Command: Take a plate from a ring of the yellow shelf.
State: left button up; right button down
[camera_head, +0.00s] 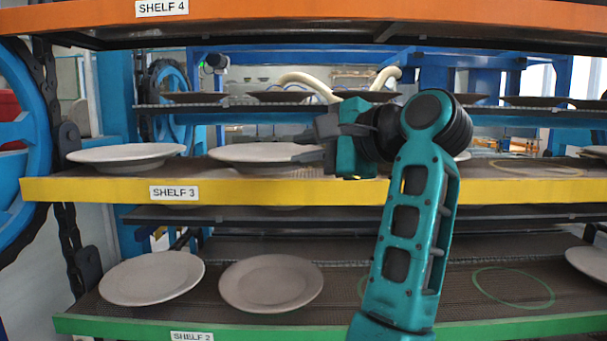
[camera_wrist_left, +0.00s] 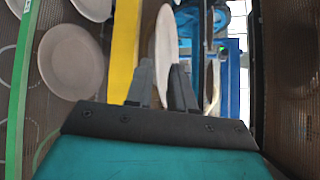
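The yellow shelf (camera_head: 100,191), labelled SHELF 3, crosses the head view; its edge also shows in the wrist view (camera_wrist_left: 124,45). A pale plate (camera_head: 255,152) lies on it left of centre, and another plate (camera_head: 125,154) lies at the far left. My left gripper (camera_head: 318,140) is at the right rim of the nearer plate. In the left wrist view its fingers (camera_wrist_left: 162,72) stand apart, with the rim of that plate (camera_wrist_left: 165,35) between them. Contact on both sides is hard to tell. A bare yellow ring (camera_head: 535,168) shows at the right.
The orange shelf (camera_head: 330,12) hangs close above. The green shelf (camera_head: 110,323) below carries plates (camera_head: 270,283) and an empty green ring (camera_head: 513,287). A blue wheel (camera_head: 22,135) and chain stand at the left.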

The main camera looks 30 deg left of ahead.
aim_at(264, 160)
pick_arm(q)
jog(key=shift+h, duration=0.4)
jog(key=x, duration=0.6)
jog(key=shift+w+a+f, duration=0.15)
jog(key=shift+w, duration=0.15)
jog(key=shift+b+x, duration=0.6)
jog(key=shift+x, duration=2.15)
jog(key=shift+s, duration=0.2)
jog(key=shift+c, duration=0.2)
grip_shut()
jog(key=shift+r, duration=0.25)
